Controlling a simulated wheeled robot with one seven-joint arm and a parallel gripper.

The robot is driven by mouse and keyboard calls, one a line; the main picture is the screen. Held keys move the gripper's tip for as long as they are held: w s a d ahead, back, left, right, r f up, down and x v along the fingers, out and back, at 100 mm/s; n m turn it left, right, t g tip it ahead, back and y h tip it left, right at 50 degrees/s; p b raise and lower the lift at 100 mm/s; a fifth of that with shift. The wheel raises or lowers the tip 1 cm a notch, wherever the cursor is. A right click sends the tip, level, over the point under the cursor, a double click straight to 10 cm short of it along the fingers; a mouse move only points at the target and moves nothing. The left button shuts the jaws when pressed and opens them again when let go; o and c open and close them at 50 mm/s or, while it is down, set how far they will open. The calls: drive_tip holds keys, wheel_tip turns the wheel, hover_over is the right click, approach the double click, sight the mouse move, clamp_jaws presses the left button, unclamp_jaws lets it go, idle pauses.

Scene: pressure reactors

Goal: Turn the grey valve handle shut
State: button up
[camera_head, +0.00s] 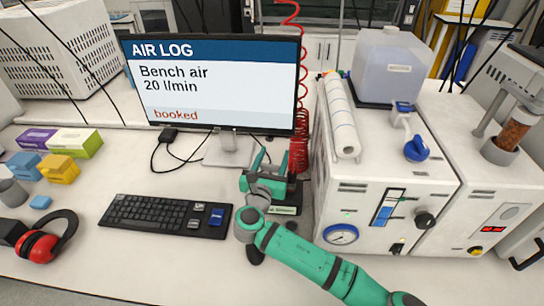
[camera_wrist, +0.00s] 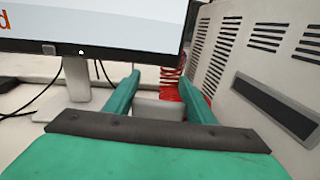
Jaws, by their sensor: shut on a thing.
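My gripper (camera_head: 262,168) is at the right end of the bench's middle, between the monitor stand and the white reactor cabinet. In the wrist view my green fingers (camera_wrist: 161,88) stand apart on either side of a pale grey piece, which looks like the grey valve handle (camera_wrist: 158,108); they are shut on it. Its lower part is hidden by my gripper. In the head view my gripper and arm cover most of the handle, and its angle cannot be told. A dark base with a label (camera_head: 284,211) shows just below my gripper.
The monitor (camera_head: 215,85) reads "Bench air 20 l/min, booked". A red coiled hose (camera_head: 299,150) rises behind my gripper. The white cabinet (camera_head: 357,190) stands close on the right, with a gauge (camera_head: 341,234). A keyboard (camera_head: 165,215) lies to the left.

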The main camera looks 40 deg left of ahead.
drive_tip(key=d+m+h, duration=0.1)
drive_tip(key=m+h, duration=0.3)
drive_tip(key=h, duration=0.2)
drive_tip(key=d+m+g+h, duration=0.1)
drive_tip(key=m+h, duration=0.3)
drive_tip(key=h, duration=0.1)
drive_tip(key=d+m+g+h, duration=0.1)
drive_tip(key=m+h, duration=0.2)
drive_tip(key=h, duration=0.3)
drive_tip(key=shift+s+d+f+m+h, duration=0.15)
drive_tip(key=shift+s+d+m+h, duration=0.15)
drive_tip(key=shift+s+m, duration=0.1)
drive_tip(key=shift+s+d+m+g+h, duration=0.15)
drive_tip(key=shift+m+g+h, duration=0.55)
drive_tip(key=shift+g, duration=0.1)
drive_tip(key=shift+s+d+m+g+h, duration=0.1)
drive_tip(key=shift+d+m+g+h, duration=0.05)
drive_tip(key=shift+m+g+h, duration=0.6)
drive_tip(key=shift+s+d+m+g+h, duration=0.15)
drive_tip(key=shift+m+g+h, duration=0.45)
drive_tip(key=shift+g, duration=0.25)
drive_tip(key=shift+d+r+m+g+h, duration=0.15)
drive_tip(key=shift+r+m+g+h, duration=0.05)
drive_tip(key=shift+m+g+h, duration=0.1)
drive_tip(key=o, duration=1)
drive_tip(key=shift+o, duration=0.2)
approach(274, 165)
drive_tip(key=shift+x, duration=0.9)
